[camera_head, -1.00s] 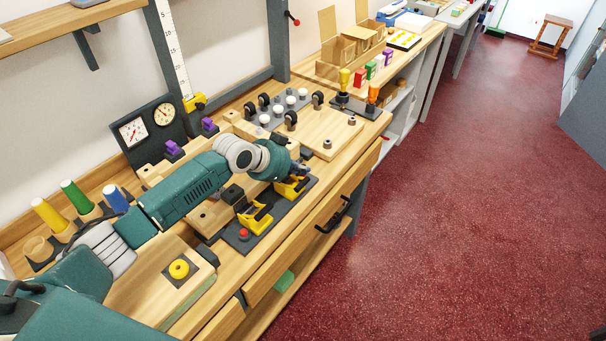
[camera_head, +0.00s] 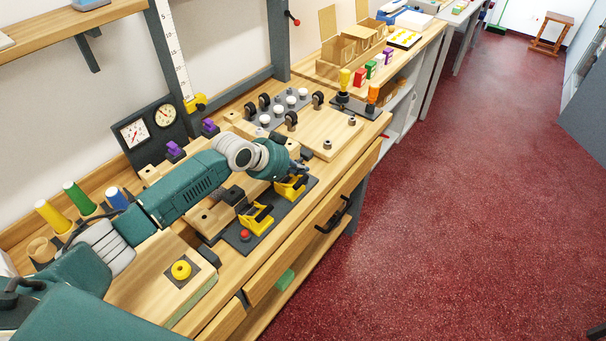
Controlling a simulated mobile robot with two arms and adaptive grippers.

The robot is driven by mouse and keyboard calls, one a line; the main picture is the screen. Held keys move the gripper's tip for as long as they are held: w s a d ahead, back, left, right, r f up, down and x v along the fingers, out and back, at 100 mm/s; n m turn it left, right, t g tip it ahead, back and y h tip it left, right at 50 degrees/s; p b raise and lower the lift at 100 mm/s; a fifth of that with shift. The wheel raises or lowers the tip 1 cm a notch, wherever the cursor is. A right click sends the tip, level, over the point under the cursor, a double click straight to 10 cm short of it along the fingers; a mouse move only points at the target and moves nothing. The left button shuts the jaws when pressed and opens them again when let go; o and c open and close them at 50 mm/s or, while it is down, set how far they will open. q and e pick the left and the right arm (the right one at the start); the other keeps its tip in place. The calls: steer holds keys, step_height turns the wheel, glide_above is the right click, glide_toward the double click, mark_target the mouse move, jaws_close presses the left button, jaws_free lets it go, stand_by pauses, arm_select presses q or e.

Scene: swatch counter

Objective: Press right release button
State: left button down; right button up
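A dark plate (camera_head: 228,235) on the front of the wooden bench carries two yellow clamp-like pieces, a left one (camera_head: 256,219) and a right one (camera_head: 291,188). A red button (camera_head: 245,235) sits at the plate's near left end. I cannot make out a second red button at the right end, where my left gripper is in front. My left gripper (camera_head: 303,167) is just behind and above the right yellow piece. Its dark fingertips are small and partly hidden by my wrist, so their opening is unclear. My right gripper is not in view.
Behind the plate, a wooden board (camera_head: 330,137) and a grey rack with white knobs (camera_head: 275,112) lie on the bench. Two dial gauges (camera_head: 150,122) stand at the back left. A block with a yellow ring (camera_head: 181,270) is at the near left. Floor at right is clear.

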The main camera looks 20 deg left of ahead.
arm_select(q)
step_height(320, 180, up, 5)
steer(key=p, duration=0.4)
steer(key=shift+d+r, duration=0.1)
stand_by(0.7)
